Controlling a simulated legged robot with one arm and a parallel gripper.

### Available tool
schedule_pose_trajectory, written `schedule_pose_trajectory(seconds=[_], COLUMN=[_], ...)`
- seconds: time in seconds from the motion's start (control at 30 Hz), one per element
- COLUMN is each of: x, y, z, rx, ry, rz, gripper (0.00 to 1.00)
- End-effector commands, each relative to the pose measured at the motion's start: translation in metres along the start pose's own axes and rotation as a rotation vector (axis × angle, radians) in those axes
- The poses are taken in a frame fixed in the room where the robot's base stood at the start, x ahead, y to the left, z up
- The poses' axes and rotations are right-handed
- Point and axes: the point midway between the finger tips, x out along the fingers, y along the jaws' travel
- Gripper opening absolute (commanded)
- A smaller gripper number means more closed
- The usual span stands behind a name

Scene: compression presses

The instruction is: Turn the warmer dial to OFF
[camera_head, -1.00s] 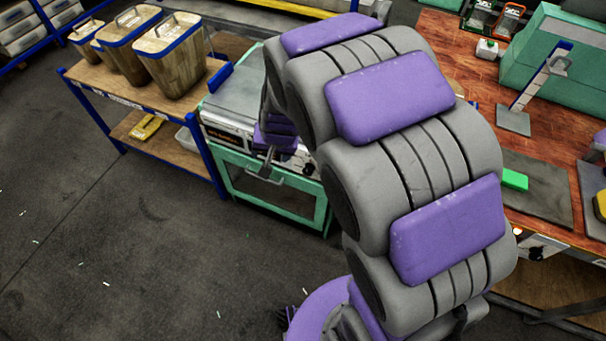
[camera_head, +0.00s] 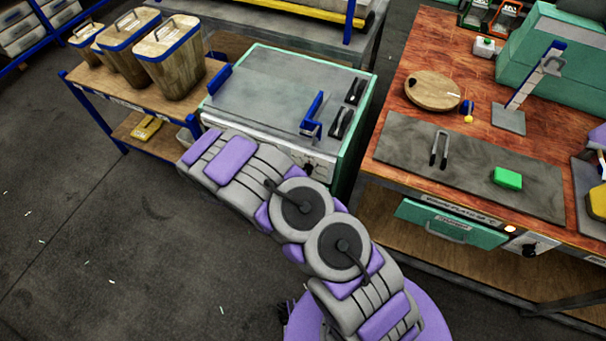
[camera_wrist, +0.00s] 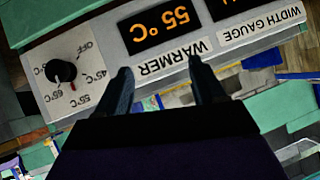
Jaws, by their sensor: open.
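The warmer dial (camera_wrist: 62,70) is a round black knob with a red mark. It sits on a pale panel (camera_wrist: 108,50) whose lettering looks upside down in the wrist view. OFF, 45, 55 and 65 °C labels ring it. The red mark points down-right, towards the 55 °C label and away from OFF. In the head view my arm covers much of the panel, and I cannot make out my gripper.
The green-framed bench (camera_head: 270,85) has blue and black handles on top. A shelf (camera_head: 110,90) with wooden bins stands to its left. A wooden table (camera_head: 450,120) at right holds a dark plate and a green block (camera_head: 507,178).

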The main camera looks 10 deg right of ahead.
Motion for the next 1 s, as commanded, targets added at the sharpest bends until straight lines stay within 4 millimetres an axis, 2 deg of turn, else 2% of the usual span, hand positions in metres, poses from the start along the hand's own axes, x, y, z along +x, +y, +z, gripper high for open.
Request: schedule_pose_trajectory(seconds=[0.03, 0.27, 0.53, 0.73, 0.87, 1.0], x=[0.002, -0.004, -0.036, -0.06, -0.068, -0.064], y=[0.009, 0.051, 0.117, 0.154, 0.163, 0.164], z=[0.014, 0.062, 0.102, 0.112, 0.114, 0.111], rx=[-0.009, -0.049, -0.131, -0.183, -0.199, -0.203], ry=[0.036, 0.235, 0.463, 0.575, 0.61, 0.62], rz=[0.016, 0.077, 0.133, 0.151, 0.156, 0.158], gripper=[0.69, 0.69, 0.69, 0.69, 0.69, 0.69])
